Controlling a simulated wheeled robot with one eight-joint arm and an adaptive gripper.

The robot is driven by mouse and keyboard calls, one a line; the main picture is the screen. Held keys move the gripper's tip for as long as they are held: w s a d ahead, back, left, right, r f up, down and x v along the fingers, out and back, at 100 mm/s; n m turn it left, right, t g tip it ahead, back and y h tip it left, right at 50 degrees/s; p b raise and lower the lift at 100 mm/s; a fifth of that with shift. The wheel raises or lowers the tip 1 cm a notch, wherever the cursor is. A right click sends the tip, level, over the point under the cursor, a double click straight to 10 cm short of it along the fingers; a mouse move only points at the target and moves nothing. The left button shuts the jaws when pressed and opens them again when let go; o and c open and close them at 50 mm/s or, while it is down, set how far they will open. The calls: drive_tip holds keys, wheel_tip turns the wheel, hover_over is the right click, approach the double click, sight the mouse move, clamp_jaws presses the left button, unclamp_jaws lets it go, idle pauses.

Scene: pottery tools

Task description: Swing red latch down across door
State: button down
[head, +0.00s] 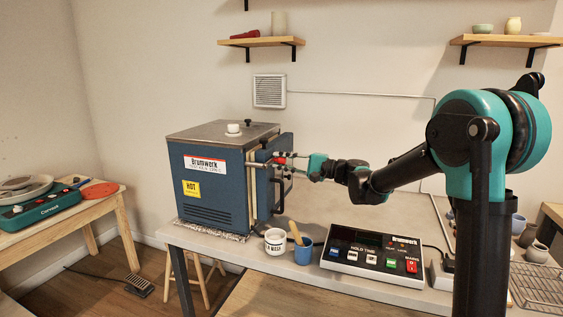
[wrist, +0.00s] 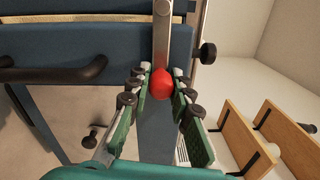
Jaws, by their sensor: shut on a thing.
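The blue kiln (head: 205,190) stands on the grey table. Its door (head: 264,200) is on the right side and has a black handle (head: 281,188), which also shows at the left of the wrist view (wrist: 55,72). The red latch knob (wrist: 162,84) sits at the end of a flat metal latch bar (wrist: 163,35). The bar lies about square to the handle, so the latch looks roughly level. My gripper (head: 287,158) is shut on the red knob, with fingertips on both sides of it in the wrist view (wrist: 160,86). The bar's pivot is hard to make out.
Wall shelves (head: 262,41) hang above. The space around my gripper looks clear.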

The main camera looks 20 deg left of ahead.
drive_tip(key=c, duration=1.4)
unclamp_jaws()
drive_tip(key=shift+o, duration=0.2)
drive_tip(key=s+d, duration=0.1)
drive_tip(key=d, duration=1.1)
drive_tip(key=shift+f, duration=0.3)
